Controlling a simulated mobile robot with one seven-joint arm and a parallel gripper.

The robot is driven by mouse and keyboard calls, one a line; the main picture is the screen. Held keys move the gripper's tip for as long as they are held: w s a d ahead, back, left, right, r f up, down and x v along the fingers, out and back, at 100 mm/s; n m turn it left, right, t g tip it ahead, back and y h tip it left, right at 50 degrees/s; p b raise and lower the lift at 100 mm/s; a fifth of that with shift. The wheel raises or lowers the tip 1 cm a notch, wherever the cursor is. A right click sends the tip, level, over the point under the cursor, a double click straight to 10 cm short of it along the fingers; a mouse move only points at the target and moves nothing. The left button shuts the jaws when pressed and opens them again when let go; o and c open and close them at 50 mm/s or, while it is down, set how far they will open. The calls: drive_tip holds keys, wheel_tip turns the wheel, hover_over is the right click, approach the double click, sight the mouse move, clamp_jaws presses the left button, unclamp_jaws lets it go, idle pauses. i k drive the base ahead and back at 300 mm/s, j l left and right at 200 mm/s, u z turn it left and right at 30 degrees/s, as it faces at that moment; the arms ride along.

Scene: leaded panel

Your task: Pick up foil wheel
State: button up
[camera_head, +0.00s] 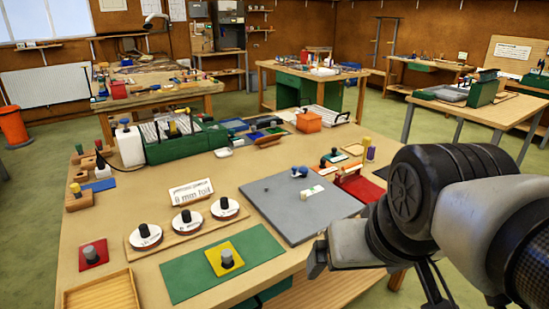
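Three white discs with black knobs stand in a row on a wooden strip (167,241): the left disc (137,241), the middle disc (180,224) and the right disc (235,211). They look like foil wheels, but their printing is too small to read. A white card (190,192) behind them seems to read "8 mm foil". My gripper (318,259) is at the end of my arm, over the right front of the bench, to the right of the discs and apart from them. Its fingers cannot be made out clearly.
A green mat (185,276) with a yellow square block (239,252) lies in front of the discs. A red block (84,262) and a wooden tray (80,295) are at the left front. A grey board (290,220) lies to the right. A green rack (160,152) stands behind.

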sight(188, 222)
drive_tip(key=i+j+u, duration=0.1)
drive_tip(key=j+u, duration=0.25)
drive_tip(key=i+j+u, duration=0.1)
drive_tip(key=u, duration=0.2)
drive_tip(key=i+j+u, duration=0.15)
drive_tip(key=j+u, duration=0.2)
